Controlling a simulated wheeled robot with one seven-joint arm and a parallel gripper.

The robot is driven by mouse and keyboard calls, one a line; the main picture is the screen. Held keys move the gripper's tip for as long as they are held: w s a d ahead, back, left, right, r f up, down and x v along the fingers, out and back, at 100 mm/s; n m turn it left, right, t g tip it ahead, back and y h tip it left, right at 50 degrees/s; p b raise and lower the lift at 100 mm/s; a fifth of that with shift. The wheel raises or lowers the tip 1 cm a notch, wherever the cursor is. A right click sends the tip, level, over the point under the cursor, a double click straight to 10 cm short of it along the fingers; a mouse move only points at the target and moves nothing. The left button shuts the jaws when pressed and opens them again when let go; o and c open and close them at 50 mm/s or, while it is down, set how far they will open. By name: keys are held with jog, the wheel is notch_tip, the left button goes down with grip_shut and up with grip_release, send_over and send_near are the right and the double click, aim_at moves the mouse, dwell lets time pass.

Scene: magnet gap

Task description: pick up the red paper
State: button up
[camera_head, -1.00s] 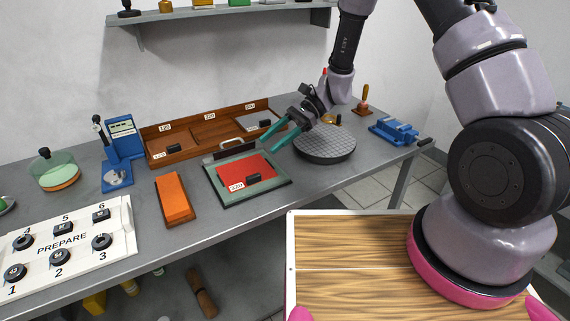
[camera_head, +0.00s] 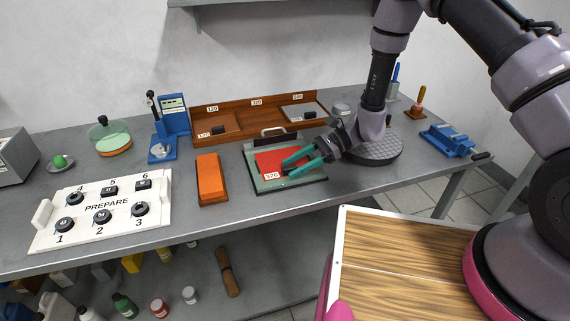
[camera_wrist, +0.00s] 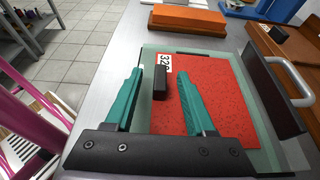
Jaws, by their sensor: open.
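The red paper (camera_head: 268,162), labelled 320 with a small black block (camera_wrist: 160,82) on it, lies flat on a green-edged glass plate (camera_head: 262,186) on the workbench. It also shows in the wrist view (camera_wrist: 215,85). My gripper (camera_head: 297,163) has teal fingers and is open over the right part of the paper. In the wrist view, the fingers (camera_wrist: 158,98) stand apart on either side of the black block, which appears between and slightly beyond them. I cannot tell whether the fingertips touch the paper.
A brown wooden rack (camera_head: 252,113) with labelled slots stands behind the plate. An orange block (camera_head: 210,180) lies to the left, beside a white PREPARE board (camera_head: 104,208). A round grey disc (camera_head: 374,148) is to the right, with a blue vise (camera_head: 448,140) beyond it.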

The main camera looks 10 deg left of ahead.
jog(key=shift+x, duration=0.95)
grip_shut()
jog(key=shift+r, duration=0.1)
